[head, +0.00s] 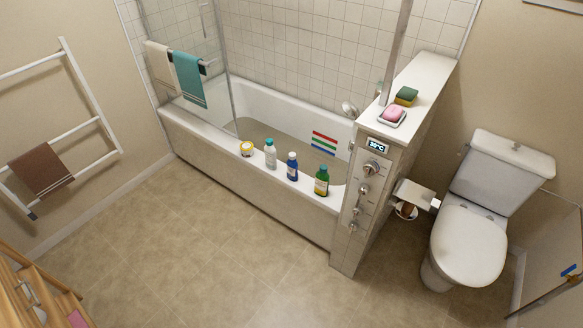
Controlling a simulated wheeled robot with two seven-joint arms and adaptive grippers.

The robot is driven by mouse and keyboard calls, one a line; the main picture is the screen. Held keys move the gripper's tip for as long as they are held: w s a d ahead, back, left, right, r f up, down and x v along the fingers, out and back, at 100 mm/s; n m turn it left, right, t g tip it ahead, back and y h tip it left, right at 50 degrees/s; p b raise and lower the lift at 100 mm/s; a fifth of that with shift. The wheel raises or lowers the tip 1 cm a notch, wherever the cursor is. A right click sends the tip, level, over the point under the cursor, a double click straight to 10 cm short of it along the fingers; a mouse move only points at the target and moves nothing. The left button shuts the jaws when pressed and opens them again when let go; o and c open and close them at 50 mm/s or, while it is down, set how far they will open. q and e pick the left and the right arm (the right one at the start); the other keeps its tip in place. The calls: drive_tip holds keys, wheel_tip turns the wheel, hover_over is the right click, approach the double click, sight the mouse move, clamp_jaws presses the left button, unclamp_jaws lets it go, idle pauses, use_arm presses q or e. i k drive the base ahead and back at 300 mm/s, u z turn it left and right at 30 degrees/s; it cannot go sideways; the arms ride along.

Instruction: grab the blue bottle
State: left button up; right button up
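The blue bottle (292,169) stands upright on the near rim of the bathtub (240,182) in the head view. It is dark blue with a pale band around it. A white bottle with a teal cap (270,155) stands to its left. A green bottle with a yellowish label (321,182) stands to its right. The bottles are apart from one another. Neither of my grippers is in view.
A small yellow and white jar (247,149) sits farther left on the rim. A tiled partition (357,202) with shower controls rises right of the bottles. A toilet (468,245) stands beyond it. The floor (200,260) before the tub is clear.

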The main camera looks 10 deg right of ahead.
sight(293, 174)
drive_tip(key=u, duration=0.5)
drive_tip(key=i, duration=2.55)
drive_tip(key=z, duration=0.2)
